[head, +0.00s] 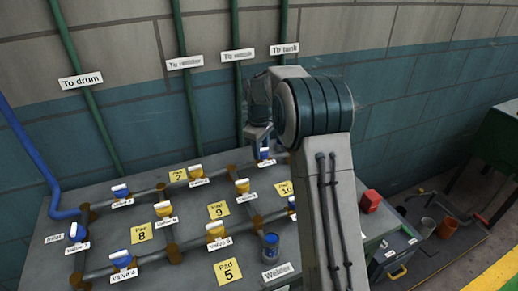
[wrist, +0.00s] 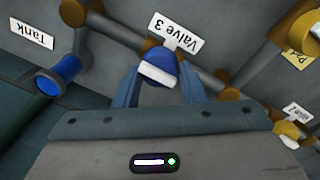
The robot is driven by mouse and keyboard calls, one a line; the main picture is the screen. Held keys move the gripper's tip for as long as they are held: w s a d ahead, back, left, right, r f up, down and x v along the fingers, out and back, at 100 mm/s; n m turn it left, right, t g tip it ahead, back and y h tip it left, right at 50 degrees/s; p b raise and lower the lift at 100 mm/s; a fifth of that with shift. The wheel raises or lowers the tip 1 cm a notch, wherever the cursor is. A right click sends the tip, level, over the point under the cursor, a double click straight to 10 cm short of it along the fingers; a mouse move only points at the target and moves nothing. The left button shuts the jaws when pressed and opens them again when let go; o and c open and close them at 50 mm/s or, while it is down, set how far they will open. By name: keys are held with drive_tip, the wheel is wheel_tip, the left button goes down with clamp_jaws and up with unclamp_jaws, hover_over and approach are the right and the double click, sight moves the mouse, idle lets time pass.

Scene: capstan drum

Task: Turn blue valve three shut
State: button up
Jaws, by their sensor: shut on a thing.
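Blue valve three (wrist: 160,62) has a blue knob with a white band, and a white "Valve 3" tag (wrist: 174,33) stands beside it. In the wrist view my gripper (wrist: 158,86) has one blue-grey finger on each side of the knob and is shut on it. In the wrist view the white band slants roughly along the pipe. In the head view my gripper (head: 260,138) reaches down at the back of the bench, with blue valve three (head: 264,153) under it. My arm hides part of the bench there.
The grey bench (head: 100,238) carries brown-jointed pipes and several other blue and yellow valves. A blue pipe end (wrist: 68,70) by the "Tank" tag (wrist: 40,40) is near my gripper.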

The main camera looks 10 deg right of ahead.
drive_tip(key=shift+s+a+f+m, duration=0.1)
drive_tip(key=shift+s+a+m, duration=0.05)
drive_tip(key=shift+m, duration=0.15)
drive_tip(key=m+p, duration=0.1)
drive_tip(key=m, duration=0.2)
drive_tip(key=shift+m+g, duration=0.3)
drive_tip(key=shift+m, duration=0.1)
drive_tip(key=m+p, duration=0.1)
drive_tip(key=m, duration=0.3)
drive_tip(key=shift+d+f+m+p, duration=0.1)
drive_tip(key=shift+d+m+p, duration=0.1)
drive_tip(key=shift+m+p, duration=0.15)
drive_tip(key=m+p, duration=0.1)
drive_tip(key=m, duration=0.3)
drive_tip(key=shift+d+m+g, duration=0.1)
drive_tip(key=shift+m+g, duration=0.15)
drive_tip(key=shift+g, duration=0.15)
drive_tip(key=shift+d+f+m+p, duration=0.1)
drive_tip(key=shift+m+p, duration=0.4)
drive_tip(key=shift+m, duration=1.6)
drive_tip(key=o, duration=1)
drive_tip(key=shift+r, duration=0.2)
drive_tip(key=shift+d, duration=0.1)
